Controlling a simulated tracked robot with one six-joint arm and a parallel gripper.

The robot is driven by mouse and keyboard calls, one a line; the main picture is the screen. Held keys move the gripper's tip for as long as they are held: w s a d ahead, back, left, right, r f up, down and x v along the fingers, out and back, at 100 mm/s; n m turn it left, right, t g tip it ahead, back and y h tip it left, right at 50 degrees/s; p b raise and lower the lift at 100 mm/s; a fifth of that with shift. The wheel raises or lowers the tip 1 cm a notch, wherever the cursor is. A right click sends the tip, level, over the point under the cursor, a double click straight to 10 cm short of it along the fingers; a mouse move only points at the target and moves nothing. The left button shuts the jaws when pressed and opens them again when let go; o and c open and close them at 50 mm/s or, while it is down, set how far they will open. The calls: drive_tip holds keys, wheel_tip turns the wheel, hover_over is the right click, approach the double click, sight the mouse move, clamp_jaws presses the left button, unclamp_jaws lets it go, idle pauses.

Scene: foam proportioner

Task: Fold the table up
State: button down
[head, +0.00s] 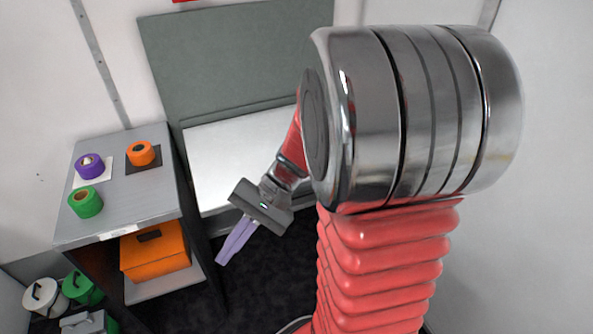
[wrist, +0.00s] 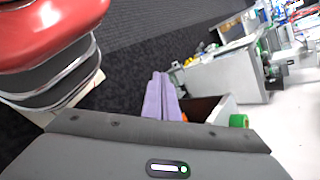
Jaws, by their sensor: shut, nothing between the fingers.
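The table (head: 235,150) is a white, flat panel at the foot of a grey-green wall panel (head: 235,55) in the head view. It stands out level from the wall, with its front edge facing me. My arm hides its right part. My gripper (head: 221,262) is in front of and below the table's front edge, apart from it, pointing down and left. Its purple fingers are together and empty. They also show in the wrist view (wrist: 159,76), over the dark floor. I cannot make out the table in the wrist view.
A grey shelf unit (head: 125,215) stands left of the table, close to my gripper. Purple (head: 89,166), green (head: 85,202) and orange (head: 140,152) rolls sit on top; an orange case (head: 155,251) is below. Dark carpet (head: 270,265) lies clear under the table front.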

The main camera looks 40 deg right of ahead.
drive_tip(key=w+d+f+m+t+y, duration=0.1)
drive_tip(key=w+d+f+m+t, duration=0.35)
drive_tip(key=d+m+t, duration=0.35)
drive_tip(key=w+d+f+m+t+y, duration=0.1)
drive_tip(key=w+d+f+m+t, duration=0.5)
drive_tip(key=d, duration=0.5)
drive_tip(key=s+d+f+m+t+h, duration=0.2)
drive_tip(key=s+d+f+m+h, duration=0.4)
drive_tip(key=d+f+m+h, duration=0.1)
drive_tip(key=s+d+f+m+t+h, duration=0.3)
drive_tip(key=s+d+f+m+h, duration=0.3)
drive_tip(key=d+h, duration=0.5)
wheel_tip(320, 180, down, 3)
drive_tip(key=m, duration=0.3)
drive_tip(key=shift+r+t, duration=0.2)
drive_tip(key=shift+t, duration=0.1)
drive_tip(key=shift+s, duration=0.1)
drive_tip(key=w+d+r, duration=0.2)
drive_tip(key=w+r, duration=0.4)
drive_tip(key=w, duration=0.3)
drive_tip(key=shift+w+d+r, duration=0.15)
drive_tip(key=shift+d+r, duration=0.1)
drive_tip(key=shift+d, duration=0.05)
